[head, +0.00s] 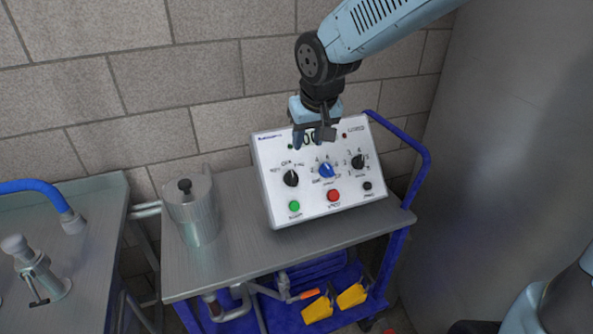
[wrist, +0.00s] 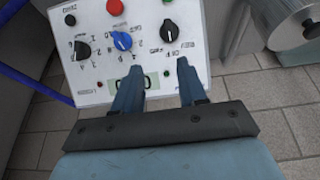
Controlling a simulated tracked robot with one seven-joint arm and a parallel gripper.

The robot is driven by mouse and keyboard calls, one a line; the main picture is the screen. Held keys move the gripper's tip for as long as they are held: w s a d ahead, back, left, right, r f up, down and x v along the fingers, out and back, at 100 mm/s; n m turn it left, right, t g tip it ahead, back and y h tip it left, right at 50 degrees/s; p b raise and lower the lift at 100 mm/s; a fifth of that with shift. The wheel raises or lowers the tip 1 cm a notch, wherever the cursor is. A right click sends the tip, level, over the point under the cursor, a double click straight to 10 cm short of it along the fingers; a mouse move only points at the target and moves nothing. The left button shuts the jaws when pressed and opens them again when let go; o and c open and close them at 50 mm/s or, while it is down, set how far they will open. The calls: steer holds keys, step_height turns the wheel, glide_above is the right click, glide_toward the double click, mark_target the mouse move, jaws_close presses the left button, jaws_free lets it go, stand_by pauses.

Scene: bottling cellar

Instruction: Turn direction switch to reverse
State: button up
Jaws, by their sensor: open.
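A white control panel (head: 270,152) stands tilted on a grey-topped cart; it also shows upside down in the wrist view (wrist: 95,92). The direction switch (head: 291,178) is the black knob at the panel's left, with small lettering that looks like REV, OFF and FWD. In the wrist view this knob (wrist: 169,30) is at the upper right, beyond the fingertips. I cannot tell surely which mark it points to. My gripper (head: 314,138) is open and empty in front of the panel's upper part, partly hiding the display. In the wrist view its fingers (wrist: 158,72) are apart, touching no knob.
A blue knob (head: 326,170) and another black knob (head: 358,161) sit right of the switch. Below are green (head: 294,206), red (head: 333,196) and black (head: 367,185) buttons. A metal pitcher (head: 192,212) stands left of the panel. A blue cart handle (head: 410,145) rises at right.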

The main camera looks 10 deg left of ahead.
mark_target(293, 174)
steer(key=x, duration=0.5)
steer(key=a+x, duration=0.1)
steer(key=x, duration=0.8)
steer(key=shift+s+a+f, duration=0.2)
steer(key=shift+a, duration=0.15)
steer(key=shift+c, duration=0.4)
